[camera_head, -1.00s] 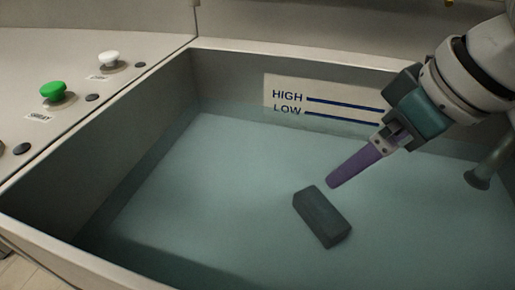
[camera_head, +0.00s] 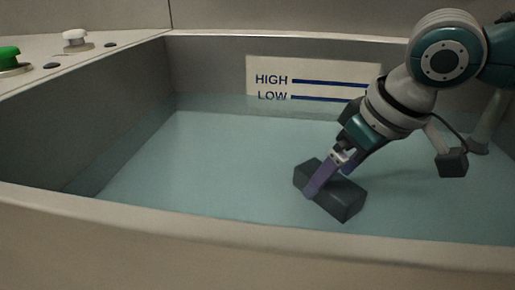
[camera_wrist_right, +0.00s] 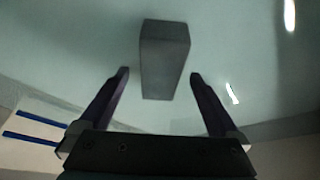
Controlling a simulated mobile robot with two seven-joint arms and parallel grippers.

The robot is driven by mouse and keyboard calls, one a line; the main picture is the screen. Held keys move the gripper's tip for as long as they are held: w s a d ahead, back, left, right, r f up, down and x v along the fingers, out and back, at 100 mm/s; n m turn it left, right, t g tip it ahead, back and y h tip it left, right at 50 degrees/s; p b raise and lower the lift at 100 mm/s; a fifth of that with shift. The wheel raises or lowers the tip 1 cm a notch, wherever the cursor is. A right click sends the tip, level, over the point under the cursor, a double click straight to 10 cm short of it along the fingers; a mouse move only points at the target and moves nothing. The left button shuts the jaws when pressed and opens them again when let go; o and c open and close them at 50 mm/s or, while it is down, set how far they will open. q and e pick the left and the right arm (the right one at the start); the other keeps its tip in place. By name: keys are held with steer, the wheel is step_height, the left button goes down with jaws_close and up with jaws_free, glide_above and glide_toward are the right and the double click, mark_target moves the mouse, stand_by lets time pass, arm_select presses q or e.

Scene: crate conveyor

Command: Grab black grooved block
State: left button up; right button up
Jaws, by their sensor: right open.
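The black block (camera_head: 345,198) lies in the water of the basin, tilted diagonally in the head view. In the right wrist view the dark block (camera_wrist_right: 165,62) sits ahead of and between the fingertips, with its near end reaching in between them. No groove can be made out on it. My right gripper (camera_head: 312,192) has purple fingers and reaches down to the block, one finger overlapping it in the head view. In the wrist view its fingers (camera_wrist_right: 159,75) are spread apart, with a gap on each side of the block. My left gripper is not in view.
The basin's front rim (camera_head: 240,222) crosses the foreground. A HIGH/LOW level plate (camera_head: 270,92) is on the back wall. A green button (camera_head: 10,58) and a white button (camera_head: 75,38) are on the left panel. A dark-ended pipe (camera_head: 452,160) hangs at right.

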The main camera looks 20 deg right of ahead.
steer(key=shift+x, duration=1.1)
steer(key=shift+f, duration=0.2)
jaws_close()
